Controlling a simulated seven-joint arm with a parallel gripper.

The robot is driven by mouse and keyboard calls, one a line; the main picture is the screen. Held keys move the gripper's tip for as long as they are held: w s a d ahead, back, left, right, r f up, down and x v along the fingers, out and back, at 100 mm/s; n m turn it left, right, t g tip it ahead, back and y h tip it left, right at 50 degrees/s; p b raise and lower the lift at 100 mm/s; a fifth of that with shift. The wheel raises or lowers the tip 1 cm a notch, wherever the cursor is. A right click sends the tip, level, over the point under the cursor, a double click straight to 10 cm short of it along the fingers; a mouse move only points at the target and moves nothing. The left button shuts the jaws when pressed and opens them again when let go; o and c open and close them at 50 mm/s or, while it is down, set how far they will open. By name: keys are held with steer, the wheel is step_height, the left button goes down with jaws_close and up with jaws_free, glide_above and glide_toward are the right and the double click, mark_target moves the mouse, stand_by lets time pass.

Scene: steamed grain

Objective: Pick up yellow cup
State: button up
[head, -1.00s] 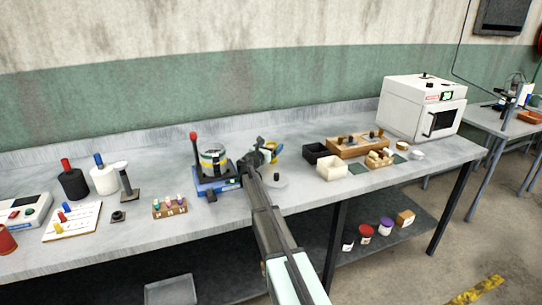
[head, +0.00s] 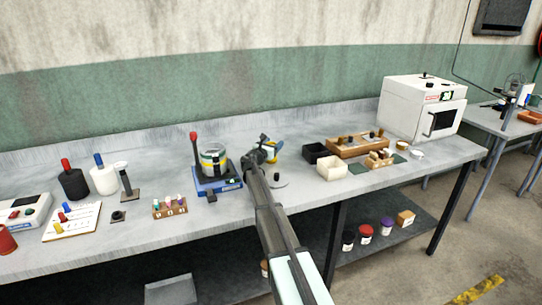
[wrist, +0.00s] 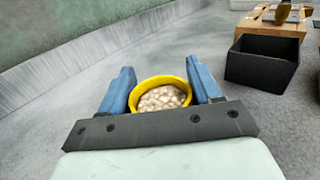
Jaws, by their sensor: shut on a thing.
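The yellow cup (wrist: 161,81) holds pale, lumpy grain and sits between the two blue fingers of my gripper (wrist: 162,88) in the wrist view. The fingers press on the cup from its left and right sides. The cup's lower part is hidden behind the dark gripper bar. In the head view the yellow cup (head: 277,146) shows partly beyond my gripper (head: 270,146), over the middle of the bench. I cannot tell from these views how far the cup is above the bench top.
A black open box (wrist: 262,63) stands right of the cup, with a wooden tray (head: 356,146) beyond it. A white box (head: 331,170) is nearer. A blue device with a pot (head: 213,159) stands left of my gripper. The bench behind the cup is clear.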

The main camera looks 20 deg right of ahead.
jaws_close()
stand_by(0.4)
